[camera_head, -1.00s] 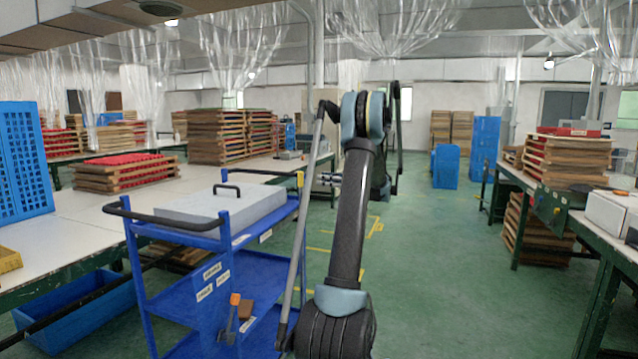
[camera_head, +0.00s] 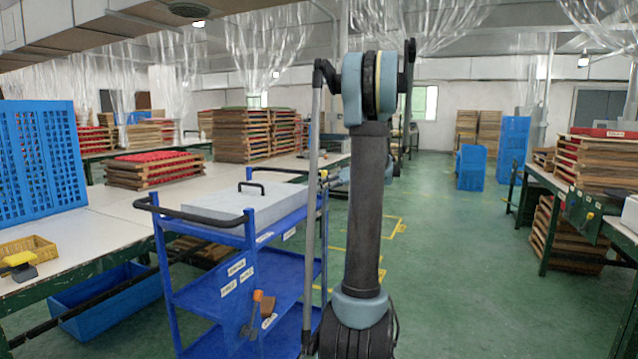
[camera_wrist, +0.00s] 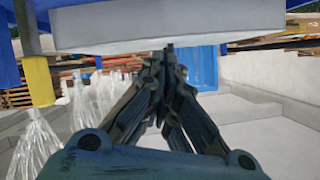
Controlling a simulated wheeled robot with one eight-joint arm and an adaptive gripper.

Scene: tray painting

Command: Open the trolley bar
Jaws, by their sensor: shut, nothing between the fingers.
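The blue trolley (camera_head: 250,238) stands left of my arm in the head view. A black bar (camera_head: 195,214) curves around its near left end. A grey lidded box (camera_head: 238,207) with a black handle (camera_head: 251,186) lies on its top shelf. A yellow sleeve (camera_head: 322,175) sits at the trolley's far right corner and also shows at the left of the wrist view (camera_wrist: 39,80). My gripper (camera_wrist: 168,52) is shut and empty in the wrist view, with its tips near the edge of the grey box (camera_wrist: 165,27). In the head view my arm mostly hides the gripper.
A long white table (camera_head: 85,235) with a blue crate (camera_head: 40,155) and a yellow basket (camera_head: 28,250) runs along the left. A green-framed table (camera_head: 590,195) stands right, with stacked wooden trays (camera_head: 612,157). Green floor (camera_head: 455,270) is clear between.

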